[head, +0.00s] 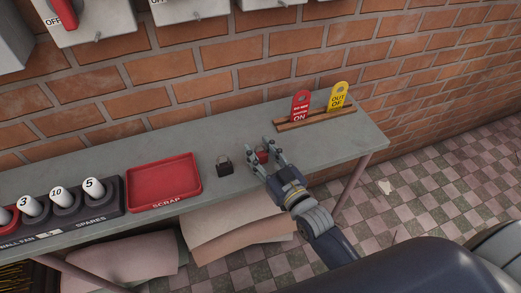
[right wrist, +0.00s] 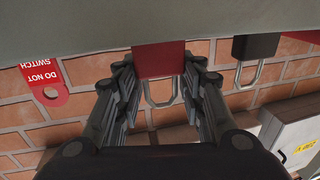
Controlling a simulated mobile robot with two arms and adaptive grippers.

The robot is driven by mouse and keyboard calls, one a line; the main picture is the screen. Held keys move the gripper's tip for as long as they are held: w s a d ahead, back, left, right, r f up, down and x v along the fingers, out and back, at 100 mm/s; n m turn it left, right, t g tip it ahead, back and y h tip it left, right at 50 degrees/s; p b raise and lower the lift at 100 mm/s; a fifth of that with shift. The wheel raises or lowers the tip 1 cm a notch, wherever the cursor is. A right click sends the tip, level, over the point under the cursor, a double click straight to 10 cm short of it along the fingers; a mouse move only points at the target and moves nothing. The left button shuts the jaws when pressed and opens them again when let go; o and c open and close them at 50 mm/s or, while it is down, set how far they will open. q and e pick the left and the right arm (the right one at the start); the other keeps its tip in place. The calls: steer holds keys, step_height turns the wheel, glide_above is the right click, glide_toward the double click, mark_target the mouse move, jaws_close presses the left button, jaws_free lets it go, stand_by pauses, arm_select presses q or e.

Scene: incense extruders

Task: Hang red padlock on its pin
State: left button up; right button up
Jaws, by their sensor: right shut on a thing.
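The red padlock (head: 262,156) is on the grey table between the fingers of my right gripper (head: 265,151). In the right wrist view the red padlock (right wrist: 160,60) shows its red body against the table and its metal shackle. The fingers of my right gripper (right wrist: 160,85) are on both sides of its body, shut on it. Small pins (head: 98,38) stick out of the grey switch boxes on the wall at the top left. I cannot tell which pin belongs to the red padlock. My left gripper is not in view.
A black padlock (head: 224,165) stands left of my right gripper, beside a red scrap tray (head: 163,204). A spares rack (head: 75,217) is at the left. Red (head: 300,104) and yellow (head: 338,96) tags stand in a wooden holder behind the gripper.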

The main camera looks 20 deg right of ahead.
steer(key=shift+f, duration=0.1)
steer(key=shift+f, duration=0.15)
steer(key=o, duration=1.1)
steer(key=shift+o, duration=0.2)
steer(key=shift+f+b, duration=0.1)
steer(key=shift+b, duration=0.35)
steer(key=r+v, duration=0.1)
steer(key=v, duration=0.9)
steer(key=shift+s+d+b, duration=0.25)
steer(key=shift+s+b, duration=0.1)
steer(key=shift+b, duration=0.05)
